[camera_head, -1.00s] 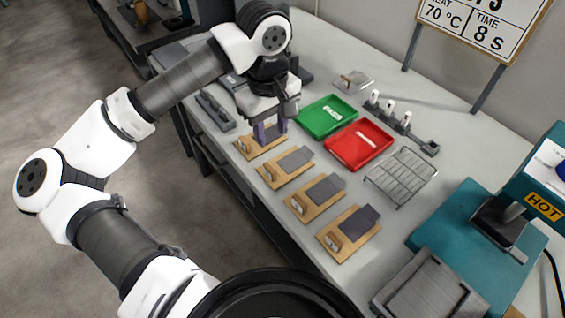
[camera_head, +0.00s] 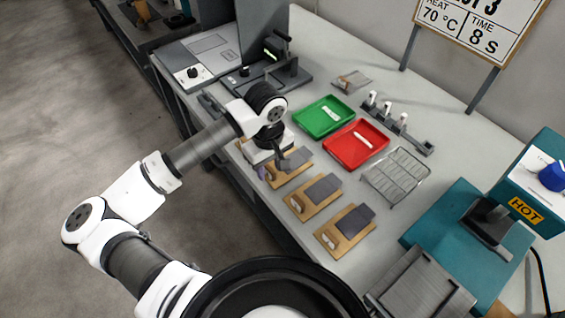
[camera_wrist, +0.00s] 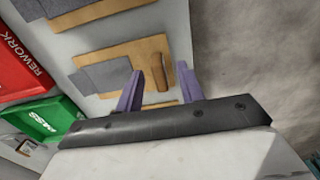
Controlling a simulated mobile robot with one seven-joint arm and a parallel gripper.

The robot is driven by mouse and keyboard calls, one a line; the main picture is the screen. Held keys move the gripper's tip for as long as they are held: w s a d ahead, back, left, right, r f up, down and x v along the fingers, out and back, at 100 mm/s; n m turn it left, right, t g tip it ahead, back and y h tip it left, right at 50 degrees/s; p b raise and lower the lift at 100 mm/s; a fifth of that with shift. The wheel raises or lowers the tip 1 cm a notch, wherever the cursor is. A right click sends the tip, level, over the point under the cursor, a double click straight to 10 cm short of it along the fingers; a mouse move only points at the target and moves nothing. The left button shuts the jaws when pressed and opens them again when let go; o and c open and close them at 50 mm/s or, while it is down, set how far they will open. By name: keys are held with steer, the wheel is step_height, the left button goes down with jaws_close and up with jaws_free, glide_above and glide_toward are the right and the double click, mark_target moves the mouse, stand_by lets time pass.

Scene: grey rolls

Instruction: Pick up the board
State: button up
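Several wooden boards, each with a dark grey pad and a small raised piece at one end, lie in a row on the bench. In the head view, one board (camera_head: 293,181) is partly under my gripper (camera_head: 264,172), and two others (camera_head: 326,207) (camera_head: 355,240) are clear. The first board in the row is mostly hidden by my wrist. In the wrist view, my gripper (camera_wrist: 159,78) has its purple fingers apart, close over the raised end of a board (camera_wrist: 118,57). Whether they touch it I cannot tell.
A green tray (camera_head: 309,126) and a red tray (camera_head: 344,153) stand behind the boards. A wire rack (camera_head: 396,178) is to their right, with a teal press (camera_head: 462,235) beyond. A grey machine (camera_head: 262,85) stands at the far left end.

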steer(key=shift+f, duration=0.5)
jaws_close()
steer(key=shift+r, duration=0.1)
